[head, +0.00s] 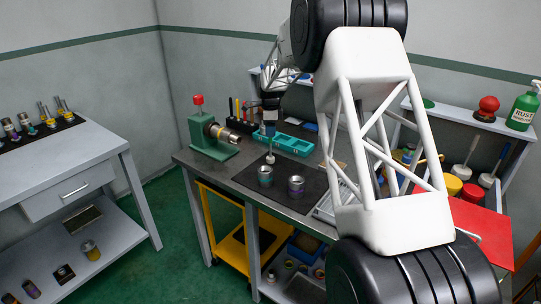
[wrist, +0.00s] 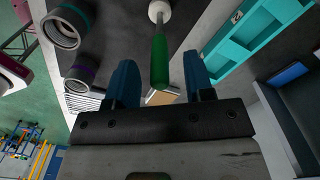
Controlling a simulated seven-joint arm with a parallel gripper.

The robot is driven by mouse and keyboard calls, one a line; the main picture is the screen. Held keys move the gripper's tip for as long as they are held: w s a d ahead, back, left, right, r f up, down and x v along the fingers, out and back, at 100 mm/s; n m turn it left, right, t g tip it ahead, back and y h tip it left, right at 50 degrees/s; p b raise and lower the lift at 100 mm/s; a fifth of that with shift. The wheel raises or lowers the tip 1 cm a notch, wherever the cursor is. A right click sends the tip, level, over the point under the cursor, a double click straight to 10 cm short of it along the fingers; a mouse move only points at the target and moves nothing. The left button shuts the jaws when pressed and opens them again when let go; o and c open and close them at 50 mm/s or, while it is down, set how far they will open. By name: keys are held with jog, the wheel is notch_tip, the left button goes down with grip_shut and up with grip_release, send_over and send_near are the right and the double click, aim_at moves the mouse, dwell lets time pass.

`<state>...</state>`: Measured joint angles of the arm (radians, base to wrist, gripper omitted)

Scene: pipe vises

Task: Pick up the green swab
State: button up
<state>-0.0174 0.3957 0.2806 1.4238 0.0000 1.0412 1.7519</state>
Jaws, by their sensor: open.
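The green swab shows in the wrist view with a green handle (wrist: 159,62) and a round white head (wrist: 159,12). In the head view its white head (head: 270,158) is by the dark mat, below my gripper; the handle is mostly hidden there. My gripper (head: 268,128) is over the workbench, pointing down. In the wrist view its two blue fingers (wrist: 160,72) are apart, and the handle's near end appears between them with a gap on each side. I cannot tell how deep the handle sits between the fingers. Nothing is held.
A teal-banded pipe (head: 265,175) and a purple-banded pipe (head: 295,187) stand on the dark mat close to the swab. A teal tray (head: 293,145) lies to the right of the swab. A green vise (head: 215,140) with a pipe clamped stands to the left.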

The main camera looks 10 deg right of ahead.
jog(key=shift+f, duration=1.25)
grip_shut()
